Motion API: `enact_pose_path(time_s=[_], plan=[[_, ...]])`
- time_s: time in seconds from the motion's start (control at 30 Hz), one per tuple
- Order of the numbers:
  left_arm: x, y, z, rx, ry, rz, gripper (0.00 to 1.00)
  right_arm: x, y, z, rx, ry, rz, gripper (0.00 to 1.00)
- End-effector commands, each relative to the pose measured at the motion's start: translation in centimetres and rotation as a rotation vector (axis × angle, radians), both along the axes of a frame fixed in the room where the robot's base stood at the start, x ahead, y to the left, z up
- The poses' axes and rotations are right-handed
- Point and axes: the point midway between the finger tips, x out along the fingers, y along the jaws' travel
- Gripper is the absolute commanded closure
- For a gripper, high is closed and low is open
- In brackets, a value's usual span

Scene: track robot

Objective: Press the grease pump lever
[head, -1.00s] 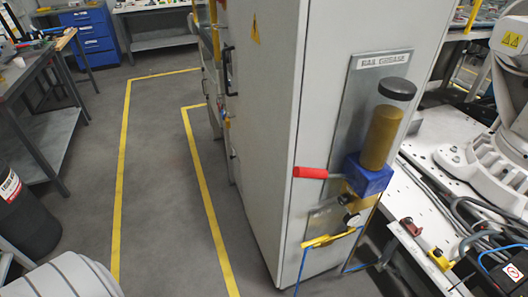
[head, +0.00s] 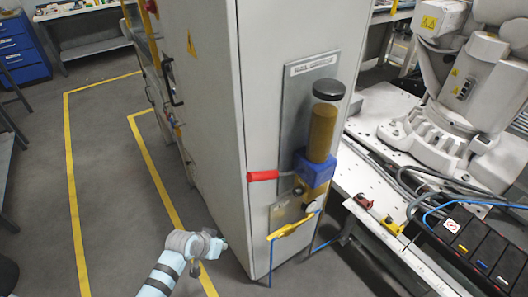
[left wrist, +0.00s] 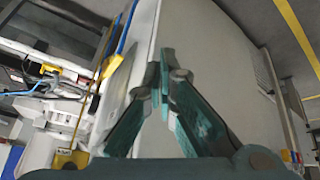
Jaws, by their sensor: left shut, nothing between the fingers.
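The grease pump lever (head: 262,176) has a red handle and sticks out to the left, about level, from the pump's blue block (head: 316,170). Above the block stands an amber reservoir (head: 322,132) with a black cap. The pump is mounted on a grey plate on the cabinet's narrow side. My left arm rises from the bottom of the head view, below and left of the lever, apart from it. In the left wrist view my left gripper (left wrist: 162,76) is shut and empty, in front of the grey cabinet. The lever cannot be made out there. My right gripper is not in view.
The tall grey cabinet (head: 200,110) stands beside my left arm. A yellow fitting with blue hoses (head: 295,226) hangs below the pump. A white bench (head: 372,178) with cables and a robot arm is at the right. Grey floor with yellow lines is open at the left.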

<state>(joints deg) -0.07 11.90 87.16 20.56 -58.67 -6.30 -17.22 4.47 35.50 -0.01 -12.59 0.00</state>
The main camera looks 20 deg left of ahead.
Motion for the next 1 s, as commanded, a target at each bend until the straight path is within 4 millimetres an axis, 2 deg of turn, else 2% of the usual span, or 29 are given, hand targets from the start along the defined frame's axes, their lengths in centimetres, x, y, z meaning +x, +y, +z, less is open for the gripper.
enact_pose_path(time_s=[0.03, 0.07, 0.1, 0.2, 0.3, 0.4, 0.5, 0.57, 0.87, 1.0], plan=[[2.6, -1.0, 6.7, -0.018, -0.065, -0.055, 1.0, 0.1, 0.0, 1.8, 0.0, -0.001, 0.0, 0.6], [3.6, -1.8, 10.3, -0.028, -0.099, -0.098, 1.0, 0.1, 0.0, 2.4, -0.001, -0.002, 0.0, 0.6], [4.6, -2.9, 15.2, -0.036, -0.145, -0.162, 1.0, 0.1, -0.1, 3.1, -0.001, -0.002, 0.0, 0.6], [4.8, -5.5, 26.0, -0.02, -0.251, -0.34, 1.0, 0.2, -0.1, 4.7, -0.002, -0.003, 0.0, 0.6], [4.3, -7.0, 32.7, 0.018, -0.334, -0.485, 1.0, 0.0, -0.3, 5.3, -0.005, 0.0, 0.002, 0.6], [3.8, -7.9, 37.7, 0.062, -0.405, -0.608, 1.0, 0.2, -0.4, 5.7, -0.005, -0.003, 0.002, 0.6], [3.5, -8.4, 40.5, 0.092, -0.446, -0.686, 1.0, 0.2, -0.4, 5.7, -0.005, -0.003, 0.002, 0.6], [3.4, -8.5, 40.9, 0.1, -0.453, -0.703, 1.0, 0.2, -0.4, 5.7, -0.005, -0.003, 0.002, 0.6], [3.4, -8.6, 40.7, 0.098, -0.452, -0.703, 1.0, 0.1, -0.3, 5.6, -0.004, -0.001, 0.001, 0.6], [4.1, -9.1, 40.0, 0.093, -0.451, -0.702, 1.0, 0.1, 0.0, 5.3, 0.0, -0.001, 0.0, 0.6]])
